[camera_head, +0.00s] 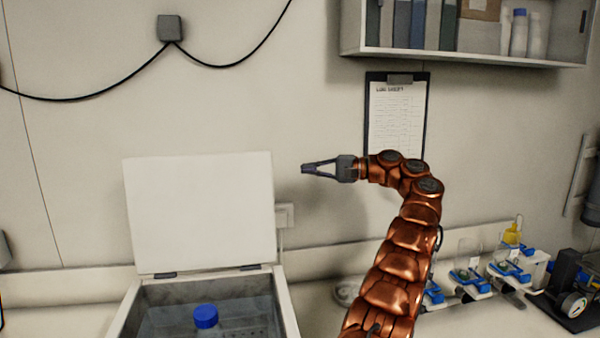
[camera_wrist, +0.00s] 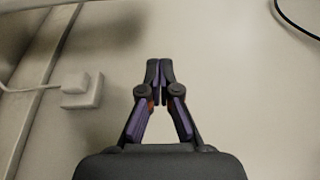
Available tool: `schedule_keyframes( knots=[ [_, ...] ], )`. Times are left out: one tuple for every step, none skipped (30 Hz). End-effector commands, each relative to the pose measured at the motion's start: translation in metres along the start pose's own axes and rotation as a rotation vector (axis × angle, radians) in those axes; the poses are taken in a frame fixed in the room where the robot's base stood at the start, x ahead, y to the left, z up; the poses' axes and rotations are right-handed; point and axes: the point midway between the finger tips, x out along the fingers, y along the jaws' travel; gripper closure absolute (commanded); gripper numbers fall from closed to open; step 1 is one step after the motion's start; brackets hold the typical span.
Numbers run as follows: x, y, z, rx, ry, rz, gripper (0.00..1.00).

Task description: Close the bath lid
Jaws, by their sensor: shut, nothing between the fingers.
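The bath (camera_head: 286,305) stands at the lower left of the head view, cut off by the bottom edge. Its white lid (camera_head: 200,212) stands open and upright on two dark hinges at the back rim. A bottle with a blue cap (camera_head: 206,316) is inside the bath. My gripper (camera_head: 304,169) is shut and empty. It is in the air to the right of the lid's upper right corner, pointing left, apart from the lid in the picture. In the wrist view my gripper (camera_wrist: 159,64) shows its fingertips together before the wall; the lid is not seen there.
A wall socket (camera_head: 284,215) with a plug is right of the lid. A clipboard (camera_head: 397,115) hangs behind my wrist, under a wall shelf (camera_head: 465,56). Racks with blue clamps (camera_head: 470,281) and a dark instrument (camera_head: 570,290) stand on the bench at right.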

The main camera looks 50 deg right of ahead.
Motion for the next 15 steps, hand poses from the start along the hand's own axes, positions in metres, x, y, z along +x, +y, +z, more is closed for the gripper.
schedule_keyframes(
  knots=[
    [0.014,0.003,0.002,-0.002,-0.010,0.001,1.00],
    [0.020,0.003,0.002,-0.002,-0.013,0.002,1.00],
    [0.029,0.003,0.003,-0.003,-0.015,0.002,1.00],
    [0.035,0.003,0.003,-0.004,-0.017,0.002,1.00],
    [0.040,0.003,0.004,-0.004,-0.018,0.002,1.00],
    [0.048,0.003,0.004,-0.004,-0.019,0.003,1.00],
    [0.053,0.003,0.004,-0.004,-0.020,0.004,1.00],
    [0.058,0.003,0.004,-0.004,-0.019,0.004,1.00],
    [0.066,0.003,0.005,-0.004,-0.020,0.004,1.00],
    [0.071,0.003,0.005,-0.004,-0.020,0.003,1.00],
    [0.076,0.003,0.004,-0.003,-0.018,0.003,1.00],
    [0.083,0.003,0.004,-0.002,-0.018,0.003,1.00],
    [0.088,0.003,0.004,-0.002,-0.017,0.003,1.00],
    [0.093,0.003,0.004,-0.002,-0.016,0.003,1.00],
    [0.092,0.002,0.005,-0.002,-0.013,0.002,1.00]
  ],
)
